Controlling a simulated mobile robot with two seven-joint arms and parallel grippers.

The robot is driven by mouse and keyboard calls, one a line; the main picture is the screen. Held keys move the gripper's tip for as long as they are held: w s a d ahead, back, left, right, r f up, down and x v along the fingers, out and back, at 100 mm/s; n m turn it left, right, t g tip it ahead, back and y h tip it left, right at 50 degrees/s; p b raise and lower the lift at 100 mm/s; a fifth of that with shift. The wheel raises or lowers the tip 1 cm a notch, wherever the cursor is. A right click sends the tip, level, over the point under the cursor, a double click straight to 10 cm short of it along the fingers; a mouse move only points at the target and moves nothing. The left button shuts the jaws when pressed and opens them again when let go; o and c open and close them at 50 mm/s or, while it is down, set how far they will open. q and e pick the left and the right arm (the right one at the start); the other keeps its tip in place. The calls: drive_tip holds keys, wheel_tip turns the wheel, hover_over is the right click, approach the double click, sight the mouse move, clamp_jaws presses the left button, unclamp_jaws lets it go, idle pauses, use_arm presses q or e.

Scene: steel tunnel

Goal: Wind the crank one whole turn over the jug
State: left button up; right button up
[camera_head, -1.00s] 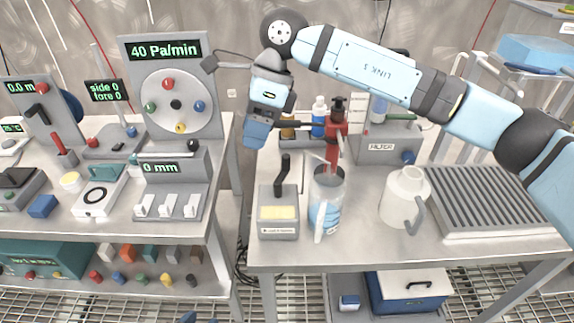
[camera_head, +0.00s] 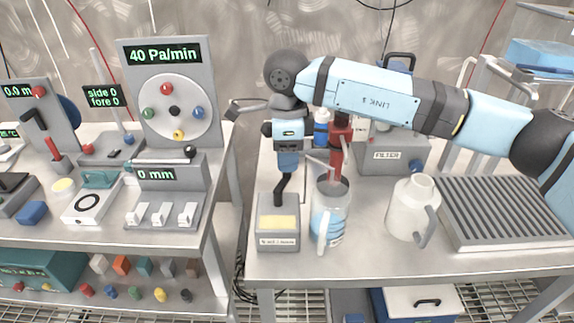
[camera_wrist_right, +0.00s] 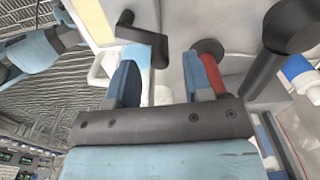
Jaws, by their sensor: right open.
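The crank (camera_head: 279,191) is a black bent handle on a small grey box with a pale yellow panel (camera_head: 278,222). The clear jug (camera_head: 328,212), with blue markings or contents and a pale handle, stands just right of the box. My right gripper (camera_head: 287,170) is open and points down at the top of the crank. In the right wrist view the crank (camera_wrist_right: 145,36) runs in between the two blue fingertips (camera_wrist_right: 158,75), its end with a gap on both sides. Part of the jug is hidden behind the fingers there. My left gripper is not in view.
A red post (camera_head: 337,155) with a thin spout stands behind the jug, close to my right gripper. A white pitcher (camera_head: 405,215) and a ribbed grey tray (camera_head: 495,213) stand to the right. Consoles with dials (camera_head: 175,110) fill the left table, across a gap.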

drive_tip(key=shift+f, duration=1.2)
clamp_jaws()
drive_tip(key=shift+s+d+m+b, duration=0.1)
drive_tip(key=shift+s+d+m, duration=0.15)
drive_tip(key=shift+m, duration=0.5)
drive_tip(key=shift+s+d+m+b, duration=0.1)
drive_tip(key=shift+d+m+b, duration=0.1)
drive_tip(key=shift+m, duration=0.6)
drive_tip(key=shift+s+d+m+b, duration=0.1)
drive_tip(key=shift+s+d+m, duration=0.15)
drive_tip(key=shift+m, duration=0.5)
unclamp_jaws()
drive_tip(key=shift+w, duration=0.1)
wheel_tip(320, 180, up, 14)
drive_tip(key=p, duration=0.2)
